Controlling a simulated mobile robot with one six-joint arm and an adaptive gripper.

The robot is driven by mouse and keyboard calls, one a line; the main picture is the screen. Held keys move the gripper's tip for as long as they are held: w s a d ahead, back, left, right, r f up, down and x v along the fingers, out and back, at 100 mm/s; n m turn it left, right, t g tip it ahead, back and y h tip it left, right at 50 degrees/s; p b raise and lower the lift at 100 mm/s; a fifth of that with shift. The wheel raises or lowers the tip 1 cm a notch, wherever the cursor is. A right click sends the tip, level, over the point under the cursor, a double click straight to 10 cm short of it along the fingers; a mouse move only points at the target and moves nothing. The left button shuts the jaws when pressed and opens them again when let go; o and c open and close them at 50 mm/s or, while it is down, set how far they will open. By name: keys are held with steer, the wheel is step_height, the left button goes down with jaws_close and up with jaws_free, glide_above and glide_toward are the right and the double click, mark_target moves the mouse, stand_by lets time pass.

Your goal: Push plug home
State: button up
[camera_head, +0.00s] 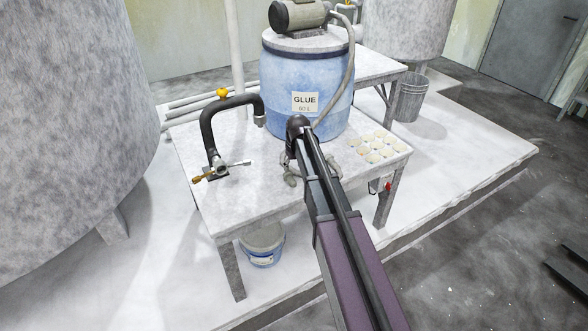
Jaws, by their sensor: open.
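My arm reaches from the lower right over the table.
The white table (225,205) carries a blue glue drum (283,92), a black bent pipe (209,120) with brass and yellow parts, and several pale discs (367,150). A blue-and-white pail (262,258) stands below. A grey bin (410,97) stands behind right. The right floor is mostly clear.

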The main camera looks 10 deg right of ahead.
mark_target(292, 179)
steer(key=shift+w+f, duration=0.1)
steer(key=shift+f, duration=0.05)
stand_by(0.3)
steer(key=f+b, duration=0.5)
steer(key=w+f+b, duration=0.1)
steer(key=f+b, duration=0.1)
steer(key=b, duration=0.1)
steer(key=shift+a+f, duration=0.2)
steer(key=shift+f, duration=0.2)
steer(key=shift+r, duration=0.2)
steer(key=c, duration=0.3)
jaws_close()
steer(key=shift+r+p, duration=2.55)
steer(key=shift+p, duration=0.1)
